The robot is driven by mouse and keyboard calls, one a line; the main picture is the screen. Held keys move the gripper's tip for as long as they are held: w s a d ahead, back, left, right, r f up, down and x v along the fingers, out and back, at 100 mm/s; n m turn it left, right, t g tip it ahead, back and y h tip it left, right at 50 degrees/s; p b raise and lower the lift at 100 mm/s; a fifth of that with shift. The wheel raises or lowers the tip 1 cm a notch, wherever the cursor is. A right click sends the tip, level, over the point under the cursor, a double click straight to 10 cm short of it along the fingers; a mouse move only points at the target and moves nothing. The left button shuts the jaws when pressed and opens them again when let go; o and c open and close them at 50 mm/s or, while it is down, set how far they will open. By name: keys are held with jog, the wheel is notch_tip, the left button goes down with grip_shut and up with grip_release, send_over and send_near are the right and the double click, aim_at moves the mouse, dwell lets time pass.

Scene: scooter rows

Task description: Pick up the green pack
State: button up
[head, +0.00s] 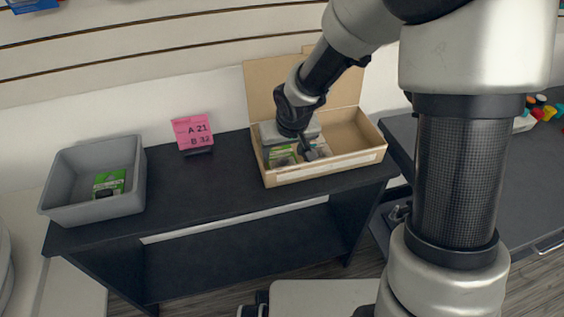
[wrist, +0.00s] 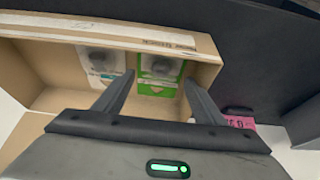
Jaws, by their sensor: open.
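A green pack (head: 282,154) lies inside the open cardboard box (head: 325,171) on the dark table. In the wrist view the green pack (wrist: 160,86) has a grey round item on its front and lies near the box's end wall. My gripper (head: 302,150) is inside or just over the box, and its body partly hides the packs in the head view. In the wrist view my gripper (wrist: 160,90) is open, with its fingers on either side of the green pack. I cannot tell whether they touch it. A white pack (wrist: 100,65) lies beside the green one.
A grey bin (head: 75,210) at the table's left end holds another green pack (head: 109,183). A pink sign (head: 192,131) stands between bin and box. The box's raised lid (head: 262,90) stands behind it. Bare tabletop (head: 190,185) lies between them.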

jog(key=shift+x, duration=1.05)
jog(key=c, duration=1.2)
jog(key=shift+o, duration=0.2)
jog(key=shift+r, duration=0.1)
